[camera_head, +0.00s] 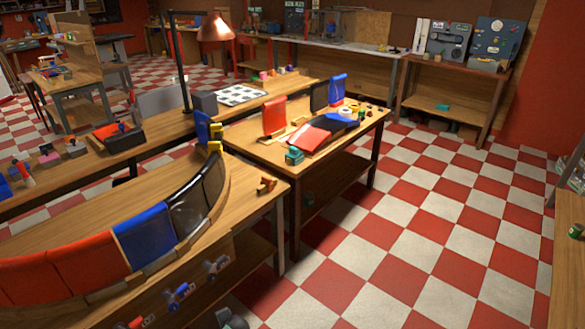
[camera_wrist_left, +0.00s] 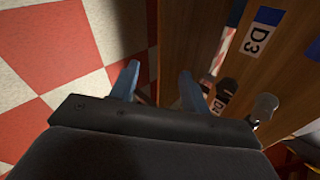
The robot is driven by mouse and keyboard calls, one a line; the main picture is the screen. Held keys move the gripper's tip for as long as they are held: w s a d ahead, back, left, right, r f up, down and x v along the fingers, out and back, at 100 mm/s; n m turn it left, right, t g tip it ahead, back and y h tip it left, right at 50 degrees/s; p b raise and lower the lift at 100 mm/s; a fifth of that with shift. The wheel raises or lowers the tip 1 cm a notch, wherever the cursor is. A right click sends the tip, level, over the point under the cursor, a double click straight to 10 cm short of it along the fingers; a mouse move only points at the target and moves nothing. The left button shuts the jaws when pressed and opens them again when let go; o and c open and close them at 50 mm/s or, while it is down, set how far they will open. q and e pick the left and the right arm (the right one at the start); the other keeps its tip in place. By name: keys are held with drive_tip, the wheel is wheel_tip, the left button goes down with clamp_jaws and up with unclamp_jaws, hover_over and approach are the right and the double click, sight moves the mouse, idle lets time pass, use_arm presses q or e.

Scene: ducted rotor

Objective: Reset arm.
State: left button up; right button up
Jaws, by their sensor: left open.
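My left gripper (camera_wrist_left: 158,86) shows in the left wrist view, with its two blue fingers apart and nothing between them. It is beside the wooden front of a bench (camera_wrist_left: 185,38); checkered floor lies to its left. A label reading D3 (camera_wrist_left: 256,38) is on that wood, with a grey rounded part (camera_wrist_left: 264,106) below it. In the head view I cannot clearly make out either gripper. A dark rounded shape (camera_head: 232,319) at the bottom edge is cut off, and I cannot tell what it is. My right gripper is not in view.
The near bench holds a curved row of red (camera_head: 75,270), blue (camera_head: 144,236) and black (camera_head: 190,207) panels. Handled parts (camera_head: 181,292) are on its labelled front. A second table (camera_head: 255,138) carries red and blue panels. Checkered floor (camera_head: 420,215) is clear to the right.

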use_arm(q)
drive_tip(key=s+d+f+n+g+h, duration=0.1)
drive_tip(key=s+d+f+n+h, duration=0.25)
drive_tip(key=s, duration=0.35)
drive_tip(key=s+d+f+n+g+h, duration=0.15)
drive_tip(key=s+d+n, duration=0.25)
drive_tip(key=s, duration=0.4)
drive_tip(key=s+f+g, duration=0.1)
drive_tip(key=s+f, duration=0.3)
drive_tip(key=s, duration=0.9)
drive_tip(key=s+f+n+g+h, duration=0.1)
drive_tip(key=s+f, duration=0.4)
drive_tip(key=s, duration=0.8)
drive_tip(key=shift+s+d+g, duration=0.15)
drive_tip(key=shift+s+g, duration=0.2)
drive_tip(key=shift+s, duration=0.05)
drive_tip(key=shift+w, duration=0.15)
